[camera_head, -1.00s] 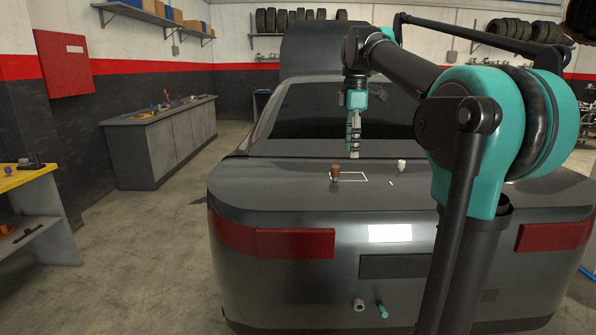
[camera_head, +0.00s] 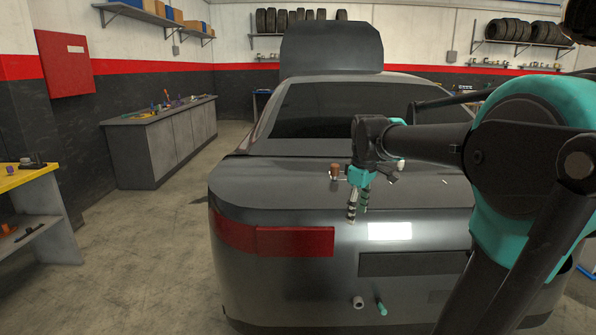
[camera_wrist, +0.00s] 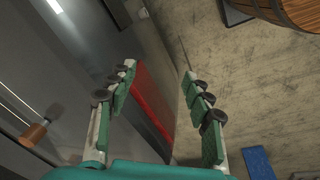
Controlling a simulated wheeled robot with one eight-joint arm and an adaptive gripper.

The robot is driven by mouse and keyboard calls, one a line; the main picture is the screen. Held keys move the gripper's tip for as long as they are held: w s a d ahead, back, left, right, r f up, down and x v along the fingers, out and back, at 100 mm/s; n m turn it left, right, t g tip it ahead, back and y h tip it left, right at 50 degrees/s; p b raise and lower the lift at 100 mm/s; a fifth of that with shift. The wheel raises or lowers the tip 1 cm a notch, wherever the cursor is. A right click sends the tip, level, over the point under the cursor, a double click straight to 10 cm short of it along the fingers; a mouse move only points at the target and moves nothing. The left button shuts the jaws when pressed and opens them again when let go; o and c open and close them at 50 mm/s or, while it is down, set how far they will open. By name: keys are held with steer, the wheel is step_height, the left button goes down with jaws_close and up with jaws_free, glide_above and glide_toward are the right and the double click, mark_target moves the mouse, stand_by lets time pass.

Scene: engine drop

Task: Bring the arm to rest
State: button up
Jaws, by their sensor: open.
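My gripper (camera_head: 357,212) hangs in front of the car's rear edge, fingers pointing down, in the head view. Its fingers are apart and nothing is between them. The wrist view also shows my gripper (camera_wrist: 159,70) open, its two fingers on either side of the car's edge and a red tail light strip (camera_wrist: 150,100), with the floor beyond. The grey car (camera_head: 275,190) stands behind the gripper in the head view. A small brown item (camera_head: 334,170) sits on its rear lid, just left of my wrist; it also shows in the wrist view (camera_wrist: 33,134).
A white cup (camera_head: 401,164) on the lid is partly hidden by my arm. A workbench (camera_head: 160,145) and yellow-topped table (camera_head: 30,178) stand left, with clear floor between. A barrel (camera_wrist: 288,10) shows in the wrist view.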

steer(key=s+d+f+m+t, duration=0.1)
steer(key=s+f+m, duration=0.4)
steer(key=s+f, duration=0.3)
steer(key=s+d+f+m+t, duration=0.1)
steer(key=s+f+m, duration=0.4)
steer(key=s+f, duration=0.4)
step_height(320, 180, down, 5)
steer(key=shift+s+f, duration=0.1)
steer(key=shift+s, duration=0.2)
steer(key=shift+o, duration=0.5)
